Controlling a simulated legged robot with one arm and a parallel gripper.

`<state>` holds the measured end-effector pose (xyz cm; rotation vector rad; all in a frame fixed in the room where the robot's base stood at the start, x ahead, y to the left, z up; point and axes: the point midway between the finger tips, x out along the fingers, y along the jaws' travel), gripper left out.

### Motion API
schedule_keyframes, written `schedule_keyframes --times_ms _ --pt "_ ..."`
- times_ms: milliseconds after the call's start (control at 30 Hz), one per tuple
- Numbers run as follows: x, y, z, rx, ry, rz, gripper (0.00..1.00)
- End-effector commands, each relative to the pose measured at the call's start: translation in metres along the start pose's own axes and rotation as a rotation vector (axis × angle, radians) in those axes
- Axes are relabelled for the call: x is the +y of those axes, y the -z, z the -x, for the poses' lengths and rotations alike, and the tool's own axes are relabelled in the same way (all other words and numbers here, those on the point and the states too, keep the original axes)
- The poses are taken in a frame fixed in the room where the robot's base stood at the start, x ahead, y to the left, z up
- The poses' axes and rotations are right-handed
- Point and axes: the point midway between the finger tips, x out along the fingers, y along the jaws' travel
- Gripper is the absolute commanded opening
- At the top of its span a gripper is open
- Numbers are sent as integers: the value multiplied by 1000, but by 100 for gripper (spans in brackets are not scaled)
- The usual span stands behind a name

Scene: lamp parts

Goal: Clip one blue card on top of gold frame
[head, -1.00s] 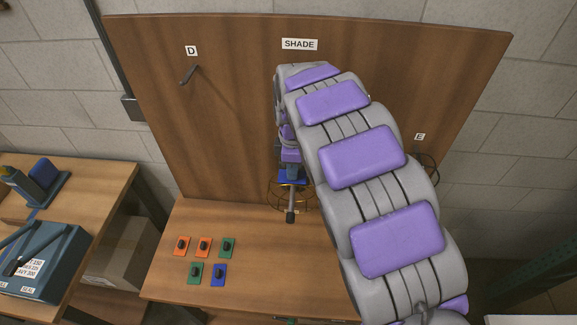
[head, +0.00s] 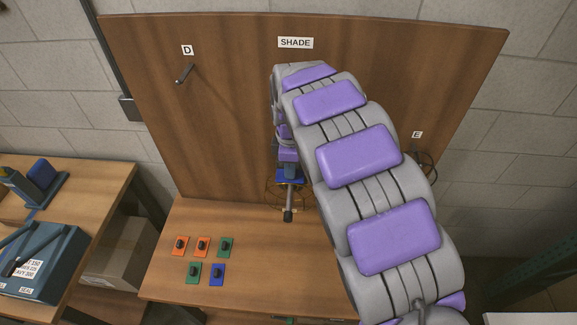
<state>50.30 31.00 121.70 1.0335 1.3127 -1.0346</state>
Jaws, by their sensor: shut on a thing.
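A gold wire frame (head: 271,203) sits low against the wooden board, under the SHADE label; my arm hides part of it. My gripper (head: 289,172) points down at the frame and is shut on a blue card (head: 284,180). The held card is at the top of the frame; I cannot tell whether it touches the wire. A second blue card (head: 217,274) with a black knob lies on the table, at the right of the lower row of cards.
Two orange cards (head: 180,246) and two green cards (head: 226,247) lie on the wooden table (head: 270,268) near the blue one. The upright board (head: 235,110) bears an empty peg (head: 184,74) under D and dark wire loops (head: 428,170) under E.

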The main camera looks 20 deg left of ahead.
Motion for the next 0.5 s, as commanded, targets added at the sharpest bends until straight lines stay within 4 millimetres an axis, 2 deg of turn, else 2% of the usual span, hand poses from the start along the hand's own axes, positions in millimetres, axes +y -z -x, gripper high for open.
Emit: schedule_keyframes --times_ms 333,367,500 --pt "1 4 -1 -1 -1 0 0" --pt "2 4 -1 -1 -1 0 17" --pt "1 4 -1 -1 0 0 30"
